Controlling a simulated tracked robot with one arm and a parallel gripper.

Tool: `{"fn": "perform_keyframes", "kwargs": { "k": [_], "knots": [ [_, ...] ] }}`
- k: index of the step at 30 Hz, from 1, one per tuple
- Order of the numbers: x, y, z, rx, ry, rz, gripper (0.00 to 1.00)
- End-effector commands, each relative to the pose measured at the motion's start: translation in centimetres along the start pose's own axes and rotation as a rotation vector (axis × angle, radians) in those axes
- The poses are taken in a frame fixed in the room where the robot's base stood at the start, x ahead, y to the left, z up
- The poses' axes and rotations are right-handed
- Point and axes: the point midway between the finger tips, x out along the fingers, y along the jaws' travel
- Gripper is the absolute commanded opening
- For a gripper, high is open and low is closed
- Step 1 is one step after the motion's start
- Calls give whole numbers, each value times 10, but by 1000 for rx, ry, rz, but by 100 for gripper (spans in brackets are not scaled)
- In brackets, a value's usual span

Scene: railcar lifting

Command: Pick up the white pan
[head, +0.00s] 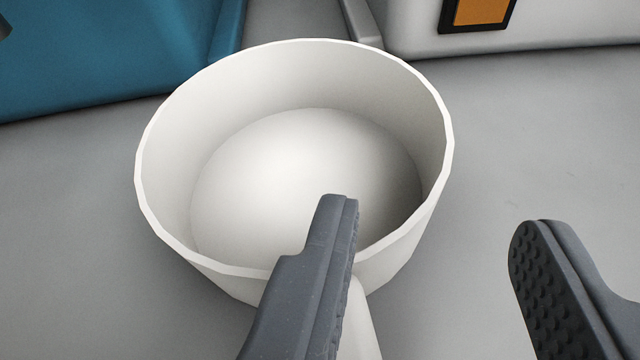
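The white pan (300,160) stands upright on a grey surface in the middle of the head view, and its inside is empty. Its handle (361,325) points toward me, partly hidden behind my gripper's left finger. My gripper (435,215) is open with a wide gap between its dark grey fingers. The left finger overlaps the pan's near rim and the left side of the handle in the picture. The right finger is well to the right of the pan. Nothing is between the fingertips except the view of the grey surface and the pan's right edge. I cannot tell whether the left finger touches the pan.
A blue object (110,50) stands behind the pan at the upper left. A white body with an orange panel (482,12) stands at the upper right. A narrow grey piece (362,22) lies between them. The grey surface (530,140) is clear to the right of the pan.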

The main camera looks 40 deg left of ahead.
Motion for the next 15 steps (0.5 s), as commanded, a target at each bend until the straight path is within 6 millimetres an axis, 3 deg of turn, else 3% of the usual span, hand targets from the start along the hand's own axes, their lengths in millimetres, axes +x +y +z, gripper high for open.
{"fn": "perform_keyframes", "kwargs": {
  "k": [7,15],
  "knots": [
    [36,-1,2,1,-1,-1,40],
    [48,1,0,0,2,3,40]
  ]
}}
